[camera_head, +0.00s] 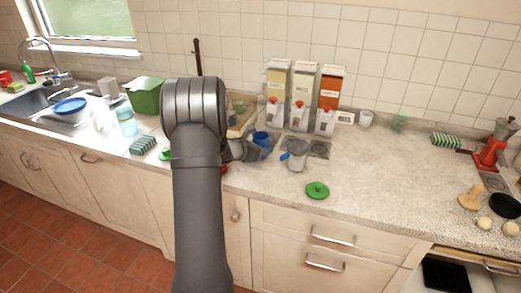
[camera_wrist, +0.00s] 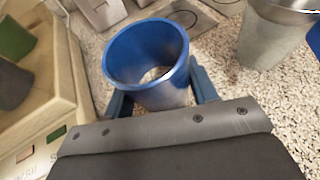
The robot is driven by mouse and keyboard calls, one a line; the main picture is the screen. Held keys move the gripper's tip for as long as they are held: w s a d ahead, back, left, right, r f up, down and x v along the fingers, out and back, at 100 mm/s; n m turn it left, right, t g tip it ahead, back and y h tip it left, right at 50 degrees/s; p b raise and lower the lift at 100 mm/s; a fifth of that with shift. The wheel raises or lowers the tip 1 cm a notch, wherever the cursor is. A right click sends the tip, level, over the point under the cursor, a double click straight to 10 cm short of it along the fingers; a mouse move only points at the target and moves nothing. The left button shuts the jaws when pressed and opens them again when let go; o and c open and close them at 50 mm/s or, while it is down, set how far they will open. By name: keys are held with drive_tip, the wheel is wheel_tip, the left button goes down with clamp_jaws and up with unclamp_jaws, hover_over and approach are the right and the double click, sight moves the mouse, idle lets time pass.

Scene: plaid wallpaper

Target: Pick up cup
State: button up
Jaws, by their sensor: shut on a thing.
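A blue cup (camera_head: 261,138) is at the end of my arm in the head view, on the counter area in front of the dispensers. In the wrist view the blue cup (camera_wrist: 150,62) is upright with its open rim facing the camera. My gripper (camera_wrist: 160,95) has a finger on each side of the cup and is shut on it. In the head view my gripper (camera_head: 250,150) is small and partly hidden by my arm. Whether the cup's base touches the counter is hard to tell.
A grey pitcher (camera_head: 297,157) with a blue part stands close on the right; it also shows in the wrist view (camera_wrist: 272,38). A wooden box (camera_wrist: 40,90) is close on the left. Dispensers (camera_head: 302,97) stand behind.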

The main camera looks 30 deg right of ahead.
drive_tip(key=shift+r, duration=3.95)
drive_tip(key=s+d+r, duration=0.3)
drive_tip(key=s+d, duration=0.8)
drive_tip(key=s, duration=0.4)
drive_tip(key=shift+s+d+f, duration=0.25)
drive_tip(key=shift+s+f, duration=0.85)
drive_tip(key=shift+s, duration=0.1)
drive_tip(key=shift+s+d+f, duration=0.25)
drive_tip(key=shift+s+f, duration=0.9)
drive_tip(key=shift+s, duration=0.1)
drive_tip(key=shift+s+d+f, duration=0.25)
drive_tip(key=shift+s+f, duration=0.85)
drive_tip(key=shift+s, duration=0.1)
drive_tip(key=shift+w+r, duration=0.1)
